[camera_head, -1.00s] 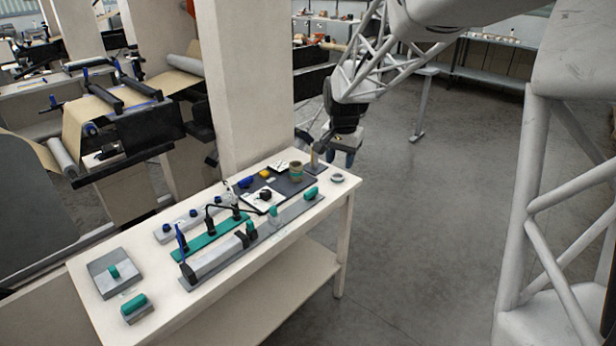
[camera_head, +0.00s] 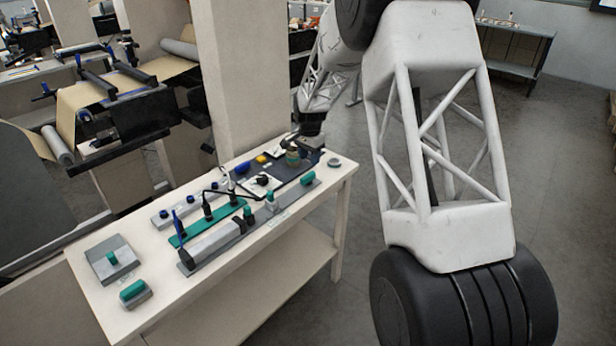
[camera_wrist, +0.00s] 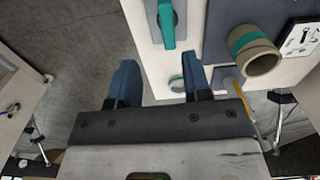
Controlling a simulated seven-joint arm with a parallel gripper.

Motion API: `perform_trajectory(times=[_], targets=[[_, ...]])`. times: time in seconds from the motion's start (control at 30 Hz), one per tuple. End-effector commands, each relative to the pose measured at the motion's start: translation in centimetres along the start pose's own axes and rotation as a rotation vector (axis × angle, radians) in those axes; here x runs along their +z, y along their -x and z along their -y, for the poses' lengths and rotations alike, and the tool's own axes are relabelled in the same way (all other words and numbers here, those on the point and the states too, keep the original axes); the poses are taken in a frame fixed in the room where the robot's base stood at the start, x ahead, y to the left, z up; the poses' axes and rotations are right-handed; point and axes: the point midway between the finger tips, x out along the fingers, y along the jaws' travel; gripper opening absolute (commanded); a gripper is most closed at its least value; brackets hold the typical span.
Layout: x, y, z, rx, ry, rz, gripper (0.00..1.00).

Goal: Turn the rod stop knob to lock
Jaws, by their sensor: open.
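A grey rail fixture (camera_head: 212,244) lies along the table's front side, with a black clamp-like part (camera_head: 240,224) and teal knobs (camera_head: 249,213) (camera_head: 270,199) near its right end. A teal handle (camera_head: 307,179) stands on the grey plate farther right; a teal handle on a grey plate (camera_wrist: 167,25) also shows in the wrist view. I cannot tell which part is the rod stop knob. My gripper (camera_wrist: 160,78) has its two blue fingers apart with nothing between them. In the head view it is at the table's far right end, mostly hidden by its own wrist.
A tan roll with a teal band (camera_wrist: 255,50) stands on a dark mat near my gripper, and a small grey ring (camera_head: 335,162) lies at the table's right corner. A tall pillar (camera_head: 245,80) rises behind the table.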

Motion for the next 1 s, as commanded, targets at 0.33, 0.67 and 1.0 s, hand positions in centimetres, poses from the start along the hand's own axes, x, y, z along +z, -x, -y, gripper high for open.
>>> perform_trajectory(times=[0.33, 0.67, 1.0], targets=[[-0.5, -1.4, 1.1, 0.004, -0.019, 0.003, 0.45], [-0.4, -1.6, 1.0, 0.004, -0.019, 0.003, 0.45], [-0.4, -4.4, 1.0, 0.006, -0.019, 0.005, 0.45]])
